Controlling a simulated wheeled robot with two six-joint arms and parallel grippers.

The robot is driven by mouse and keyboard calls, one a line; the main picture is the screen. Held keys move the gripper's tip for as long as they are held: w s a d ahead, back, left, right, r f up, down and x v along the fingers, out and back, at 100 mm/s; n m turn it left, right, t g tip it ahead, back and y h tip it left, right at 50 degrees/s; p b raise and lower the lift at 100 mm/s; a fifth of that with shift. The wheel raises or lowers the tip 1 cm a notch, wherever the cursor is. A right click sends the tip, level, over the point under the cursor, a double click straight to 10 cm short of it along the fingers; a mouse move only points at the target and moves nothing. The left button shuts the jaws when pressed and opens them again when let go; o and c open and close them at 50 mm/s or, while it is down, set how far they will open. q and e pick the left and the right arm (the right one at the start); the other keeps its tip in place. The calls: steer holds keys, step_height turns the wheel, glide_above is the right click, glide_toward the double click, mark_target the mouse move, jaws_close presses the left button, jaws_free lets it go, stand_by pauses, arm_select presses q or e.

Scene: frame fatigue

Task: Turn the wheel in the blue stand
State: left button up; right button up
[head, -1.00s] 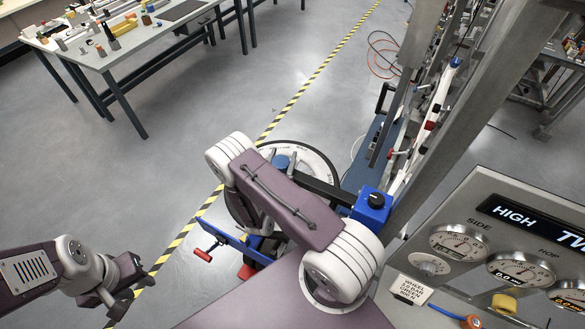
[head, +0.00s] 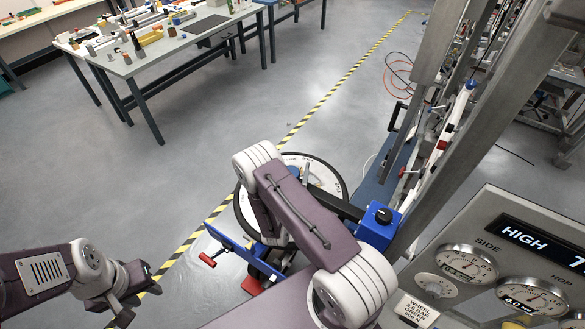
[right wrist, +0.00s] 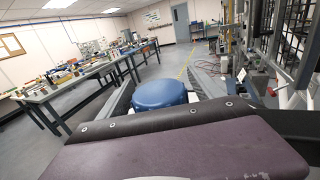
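The wheel (head: 333,178), with a dark rim and pale face, is in the blue stand (head: 229,243) at the middle of the head view. My right arm crosses in front and hides much of the wheel. A blue cap (head: 305,172) shows near the wheel's middle; a rounded blue cap (right wrist: 160,95) also shows in the right wrist view. My left gripper (head: 136,296) is open and empty at lower left, away from the stand.
A blue block with a black knob (head: 383,216) sits right of the wheel. A red-handled part (head: 208,260) sticks out at the stand's left. A gauge panel (head: 447,292) fills the lower right, beside a metal post. Workbenches stand far left; floor between is clear.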

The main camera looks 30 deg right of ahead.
steer(key=shift+a, duration=0.1)
steer(key=b+v, duration=0.2)
steer(key=v, duration=0.7)
steer(key=shift+b, duration=0.4)
